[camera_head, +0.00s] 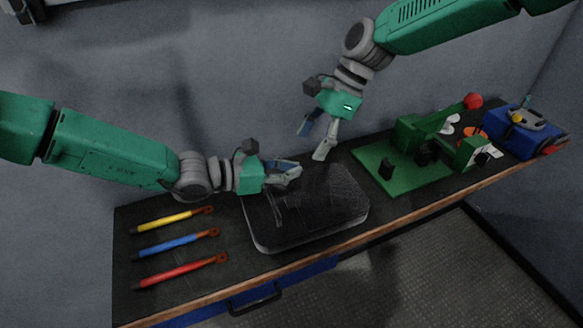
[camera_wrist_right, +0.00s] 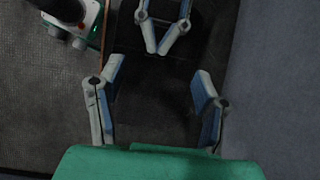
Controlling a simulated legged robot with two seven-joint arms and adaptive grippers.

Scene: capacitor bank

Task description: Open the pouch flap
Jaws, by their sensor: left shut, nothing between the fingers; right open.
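The black pouch (camera_head: 318,217), a flat rounded case with a mesh-like top, lies on the dark bench. My left gripper (camera_head: 294,171) is shut and empty at the pouch's back left edge, low over its top; I cannot tell whether it touches. My right gripper (camera_head: 311,146) is open and empty, pointing down above the pouch's back edge. In the right wrist view, its open fingers (camera_wrist_right: 159,75) frame a dark surface, and the left gripper (camera_wrist_right: 158,48) shows at the top. The flap's edge is too dark to make out.
Yellow (camera_head: 170,221), blue (camera_head: 175,245) and red (camera_head: 180,270) handled tools lie to the left. A green fixture (camera_head: 400,172) and a blue box (camera_head: 520,136) stand to the right. A wall rises behind the bench; its wooden front edge (camera_head: 400,222) lies nearer.

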